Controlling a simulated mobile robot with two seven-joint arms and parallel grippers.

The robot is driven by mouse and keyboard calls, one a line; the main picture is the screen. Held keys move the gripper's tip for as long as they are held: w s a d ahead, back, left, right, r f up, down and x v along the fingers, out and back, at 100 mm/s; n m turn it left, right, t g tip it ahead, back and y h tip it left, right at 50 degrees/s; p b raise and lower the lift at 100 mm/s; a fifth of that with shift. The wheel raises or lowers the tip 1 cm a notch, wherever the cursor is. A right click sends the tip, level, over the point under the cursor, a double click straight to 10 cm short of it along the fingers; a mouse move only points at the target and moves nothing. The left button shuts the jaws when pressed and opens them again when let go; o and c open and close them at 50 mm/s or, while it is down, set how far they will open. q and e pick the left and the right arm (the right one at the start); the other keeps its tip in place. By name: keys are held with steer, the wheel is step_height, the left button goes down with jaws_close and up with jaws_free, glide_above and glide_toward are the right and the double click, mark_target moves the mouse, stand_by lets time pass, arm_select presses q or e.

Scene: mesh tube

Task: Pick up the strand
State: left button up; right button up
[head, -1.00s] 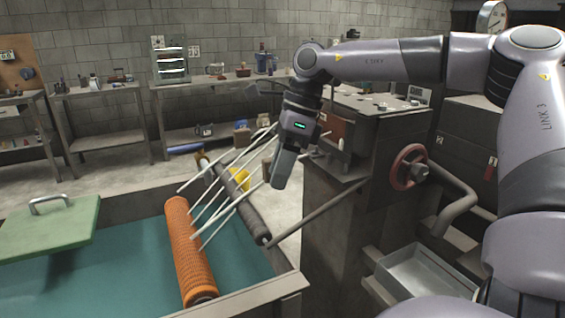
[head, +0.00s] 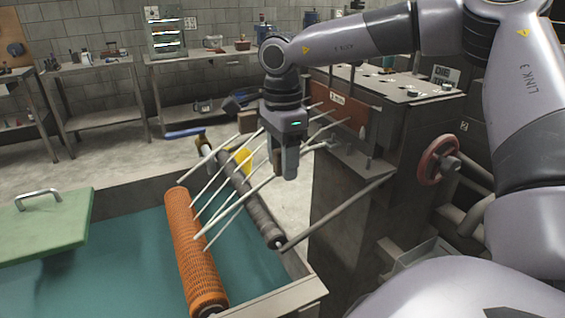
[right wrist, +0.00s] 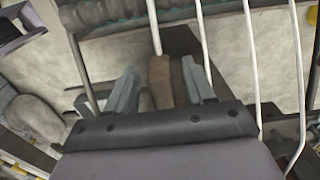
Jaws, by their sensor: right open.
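Several thin white strands (head: 208,192) slope from the machine at the right down to an orange mesh tube (head: 190,245) over the teal basin. My right gripper (head: 285,173) hangs fingers down among the strands near their machine end. In the right wrist view my right gripper (right wrist: 159,68) is open, with a finger on each side. Other strands (right wrist: 250,50) pass outside the right finger. My left gripper is not in view.
The machine (head: 350,190) with a red handwheel (head: 438,160) stands right of the gripper. A green board (head: 45,225) sits at the left. Benches stand along the back wall.

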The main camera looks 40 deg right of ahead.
steer(key=shift+w+f, duration=0.1)
steer(key=shift+f, duration=1.2)
jaws_close()
step_height(320, 180, up, 25)
steer(key=p, duration=0.5)
steer(key=shift+f+p, duration=0.15)
steer(key=shift+p, duration=0.25)
steer(key=shift+f, duration=0.15)
